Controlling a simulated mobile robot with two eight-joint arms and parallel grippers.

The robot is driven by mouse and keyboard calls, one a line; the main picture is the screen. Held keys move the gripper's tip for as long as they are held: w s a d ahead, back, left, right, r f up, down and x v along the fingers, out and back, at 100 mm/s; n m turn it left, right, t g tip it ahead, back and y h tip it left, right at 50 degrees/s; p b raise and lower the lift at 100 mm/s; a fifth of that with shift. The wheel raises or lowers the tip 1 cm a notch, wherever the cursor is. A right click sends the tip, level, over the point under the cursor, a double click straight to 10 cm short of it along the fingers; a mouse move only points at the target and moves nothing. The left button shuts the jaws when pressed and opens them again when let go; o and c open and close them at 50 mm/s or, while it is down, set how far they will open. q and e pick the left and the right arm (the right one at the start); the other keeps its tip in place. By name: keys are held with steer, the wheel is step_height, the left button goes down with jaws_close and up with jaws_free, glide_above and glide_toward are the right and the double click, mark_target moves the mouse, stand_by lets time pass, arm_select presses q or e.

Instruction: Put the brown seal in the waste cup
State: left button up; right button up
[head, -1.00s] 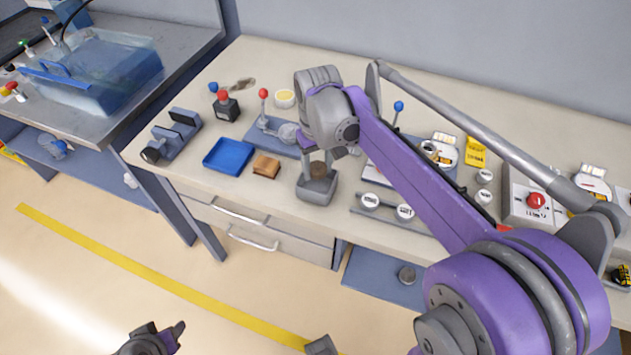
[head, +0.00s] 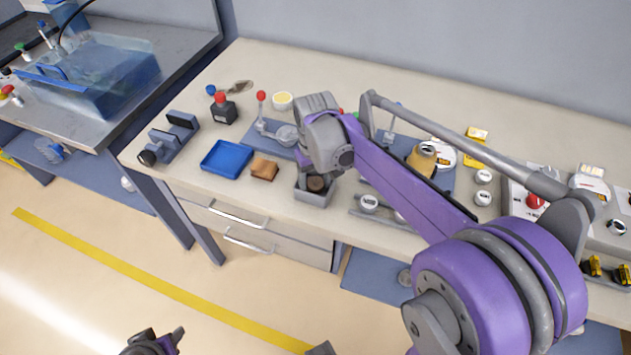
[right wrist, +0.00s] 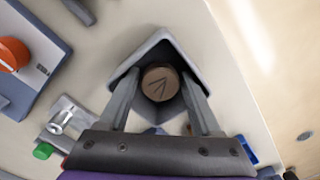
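The brown seal (head: 316,183) is a round brown disc; in the right wrist view the seal (right wrist: 160,83) shows marks on its face. My right gripper (right wrist: 161,88) has its two fingers against opposite sides of the seal, shut on it. The seal is inside the mouth of the grey square cup (head: 313,198), which looks to be the waste cup. Its walls (right wrist: 128,68) surround the seal and fingertips in the right wrist view. Whether the seal touches the bottom is hidden. My left gripper (head: 158,345) is partly in view at the bottom edge, away from the bench.
A brown block (head: 264,168) and a blue tray (head: 227,158) stand left of the cup. A lever fixture with a red knob (head: 261,96) is behind. White round pieces (head: 369,204) sit to the right. The bench's front edge is close to the cup.

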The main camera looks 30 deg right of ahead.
mark_target(315, 183)
step_height(315, 183, up, 12)
steer(key=p, duration=0.1)
steer(key=s+a+f+t, duration=0.2)
steer(key=s+a+f, duration=0.1)
steer(key=s+f, duration=0.4)
steer(key=s+a+f+n+t, duration=0.1)
steer(key=s+a+f+t, duration=0.2)
steer(key=s+f, duration=0.3)
steer(key=s, duration=0.3)
steer(key=shift+a+f, duration=0.4)
steer(key=shift+s, duration=0.1)
